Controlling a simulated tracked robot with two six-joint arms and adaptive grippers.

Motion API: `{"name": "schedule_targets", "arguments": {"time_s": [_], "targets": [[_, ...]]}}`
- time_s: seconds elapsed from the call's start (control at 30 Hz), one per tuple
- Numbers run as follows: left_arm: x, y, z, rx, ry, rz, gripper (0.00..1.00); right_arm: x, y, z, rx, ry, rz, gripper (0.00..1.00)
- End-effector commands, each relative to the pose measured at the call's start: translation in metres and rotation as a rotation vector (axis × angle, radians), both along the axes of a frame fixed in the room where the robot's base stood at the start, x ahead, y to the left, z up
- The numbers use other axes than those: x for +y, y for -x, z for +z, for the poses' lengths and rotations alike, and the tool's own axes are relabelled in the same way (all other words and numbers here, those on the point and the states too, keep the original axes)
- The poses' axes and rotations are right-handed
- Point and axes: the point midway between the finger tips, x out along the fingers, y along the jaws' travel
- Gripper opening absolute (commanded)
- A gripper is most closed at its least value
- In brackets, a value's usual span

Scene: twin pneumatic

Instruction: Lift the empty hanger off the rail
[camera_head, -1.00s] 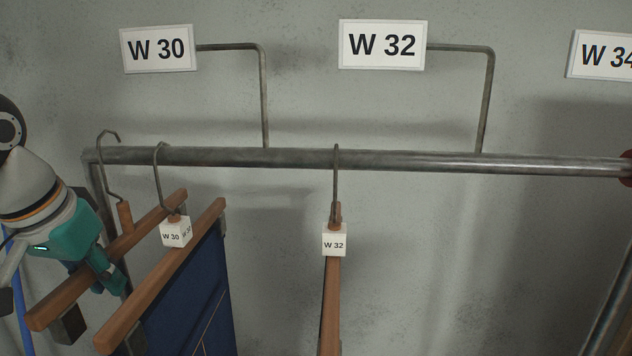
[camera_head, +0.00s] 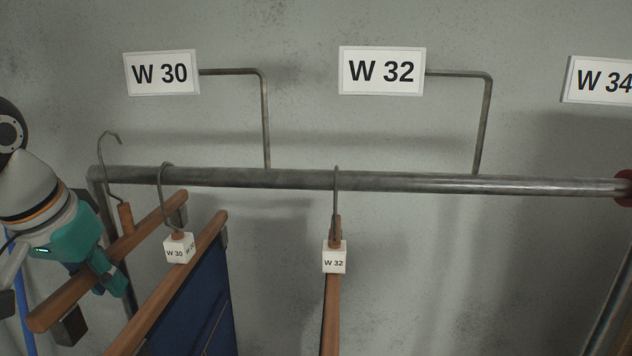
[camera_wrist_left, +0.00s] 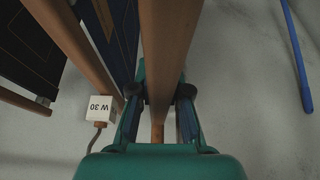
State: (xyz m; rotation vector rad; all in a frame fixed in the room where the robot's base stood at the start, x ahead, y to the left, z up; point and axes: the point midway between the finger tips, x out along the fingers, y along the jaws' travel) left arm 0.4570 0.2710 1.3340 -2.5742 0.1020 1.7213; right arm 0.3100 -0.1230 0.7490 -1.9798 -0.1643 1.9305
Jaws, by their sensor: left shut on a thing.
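The empty wooden hanger (camera_head: 82,280) is at the left of the head view, with no garment seen on it. My left gripper (camera_head: 112,278) is shut on its wooden bar; in the left wrist view the gripper (camera_wrist_left: 160,95) has a finger on each side of the bar (camera_wrist_left: 166,45). The hanger's wire hook (camera_head: 106,170) rises near the left end of the rail (camera_head: 300,178). Its curved top and tip show above the rail's upper edge, apart from it. The hanger's far lower parts are partly hidden by the gripper. My right gripper is not in view.
Close to the right hangs the W 30 hanger (camera_head: 203,255) with blue trousers (camera_head: 205,310); its tag (camera_wrist_left: 101,109) is close beside my gripper. The W 32 hanger (camera_head: 332,305) hangs further right. Signs stand above the rail. The rail between and beyond these hangers is clear.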

Motion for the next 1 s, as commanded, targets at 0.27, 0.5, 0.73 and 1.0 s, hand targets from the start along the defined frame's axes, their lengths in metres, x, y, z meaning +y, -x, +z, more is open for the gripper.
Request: {"name": "schedule_targets", "arguments": {"time_s": [0.27,0.5,0.73,1.0], "targets": [[0.001,0.011,0.0,-0.002,0.0,-0.001,0.0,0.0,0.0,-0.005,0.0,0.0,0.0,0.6],[0.002,0.026,-0.001,-0.001,0.0,-0.001,0.0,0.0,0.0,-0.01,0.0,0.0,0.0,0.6],[0.003,0.04,0.0,-0.003,0.0,-0.001,0.0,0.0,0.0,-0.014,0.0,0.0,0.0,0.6],[0.004,0.056,0.0,-0.002,0.0,0.0,0.0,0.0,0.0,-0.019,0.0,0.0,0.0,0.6]]}}
